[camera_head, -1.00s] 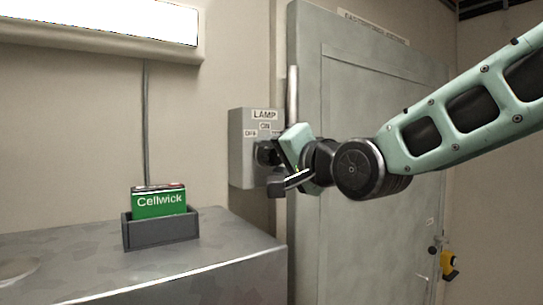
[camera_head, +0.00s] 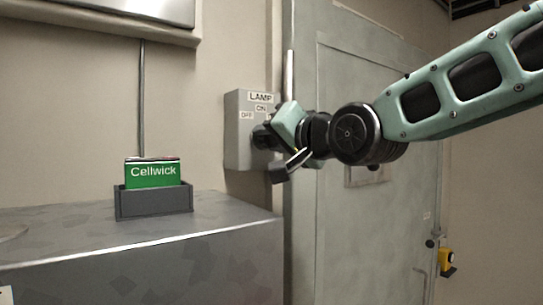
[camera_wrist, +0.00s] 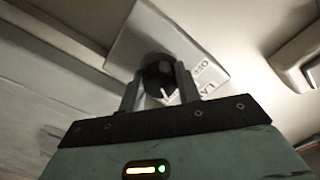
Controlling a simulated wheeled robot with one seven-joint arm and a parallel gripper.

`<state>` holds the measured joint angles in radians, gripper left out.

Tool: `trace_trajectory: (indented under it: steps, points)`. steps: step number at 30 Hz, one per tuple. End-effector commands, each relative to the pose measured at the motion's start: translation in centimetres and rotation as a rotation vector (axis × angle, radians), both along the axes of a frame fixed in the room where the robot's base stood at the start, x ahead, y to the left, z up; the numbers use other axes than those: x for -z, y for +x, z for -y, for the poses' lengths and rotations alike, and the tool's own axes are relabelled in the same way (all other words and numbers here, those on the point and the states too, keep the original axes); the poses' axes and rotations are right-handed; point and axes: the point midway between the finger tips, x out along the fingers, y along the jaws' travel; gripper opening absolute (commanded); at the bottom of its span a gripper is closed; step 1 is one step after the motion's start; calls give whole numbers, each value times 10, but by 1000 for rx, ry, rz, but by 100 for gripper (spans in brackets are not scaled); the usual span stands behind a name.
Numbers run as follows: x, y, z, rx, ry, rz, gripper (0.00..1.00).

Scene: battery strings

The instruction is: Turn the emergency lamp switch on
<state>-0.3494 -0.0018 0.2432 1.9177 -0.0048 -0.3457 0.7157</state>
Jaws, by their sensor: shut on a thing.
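The lamp switch is a grey wall box (camera_head: 237,148) labelled LAMP, with OFF and ON marks. Its dark round knob (camera_wrist: 158,72) shows in the wrist view, with a white pointer line at its lower edge. My gripper (camera_wrist: 160,88) is shut on the knob, one finger on each side. In the head view my gripper (camera_head: 268,140) hides most of the knob, so its setting is hard to read there. The lamp fixture (camera_head: 150,10) on the wall at upper left shows a dull grey panel.
A green Cellwick battery (camera_head: 152,174) sits in a dark holder (camera_head: 155,202) on a metal cabinet (camera_head: 190,255) below left. A grey door (camera_head: 375,230) stands right of the box, behind my arm. A yellow item (camera_head: 446,258) hangs at far right.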

Motion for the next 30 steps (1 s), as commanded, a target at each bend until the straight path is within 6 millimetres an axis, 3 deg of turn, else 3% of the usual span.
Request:
trace_trajectory:
  steps: [1, 15, 30]
  points:
    - [8, 0, 0, 1, -31, 24, 10]
    - [4, 0, 1, 2, -324, 219, 10]
    - [2, 1, 1, 0, -429, 285, 10]
